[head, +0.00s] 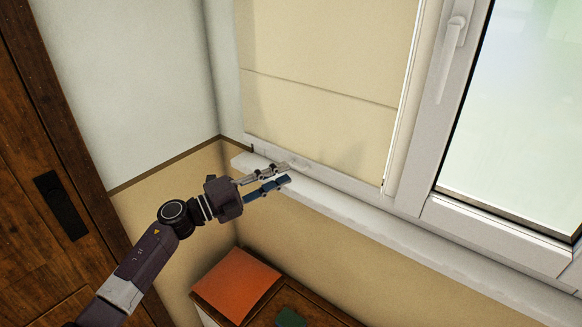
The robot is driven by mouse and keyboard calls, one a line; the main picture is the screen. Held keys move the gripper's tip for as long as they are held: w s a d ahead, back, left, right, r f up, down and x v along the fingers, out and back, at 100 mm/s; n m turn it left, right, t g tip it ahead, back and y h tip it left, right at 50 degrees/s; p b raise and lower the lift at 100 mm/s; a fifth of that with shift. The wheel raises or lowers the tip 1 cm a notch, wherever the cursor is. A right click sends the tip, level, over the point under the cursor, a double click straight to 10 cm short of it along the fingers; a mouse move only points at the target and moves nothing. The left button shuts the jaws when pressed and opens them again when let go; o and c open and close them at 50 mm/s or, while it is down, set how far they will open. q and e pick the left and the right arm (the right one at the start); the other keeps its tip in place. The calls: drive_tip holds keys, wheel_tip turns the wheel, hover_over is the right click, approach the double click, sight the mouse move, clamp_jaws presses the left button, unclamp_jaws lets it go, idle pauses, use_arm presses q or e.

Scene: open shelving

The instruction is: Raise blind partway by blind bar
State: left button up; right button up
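The beige blind (325,75) hangs down over the left window pane, with a horizontal seam across it. Its lower edge ends just above the white sill. A pale strip (345,180) runs along that edge; I cannot tell whether it is the blind bar or the window frame. My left gripper (287,174) is in front of the blind's lower left part, over the sill. Its two fingers are apart, with nothing seen between them. A small pale shape (299,163) lies just past the upper fingertip; contact is unclear. My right gripper is not in view.
The white sill (400,236) runs below the window. A window with a white handle (451,45) is at right. Below stands a wooden cabinet (318,312) with an orange item (237,284) and a dark green item (290,317). A wooden door (35,130) is at left.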

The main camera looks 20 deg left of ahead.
use_arm(q)
drive_tip(key=shift+p+x, duration=0.3)
drive_tip(key=shift+x, duration=1.6)
clamp_jaws()
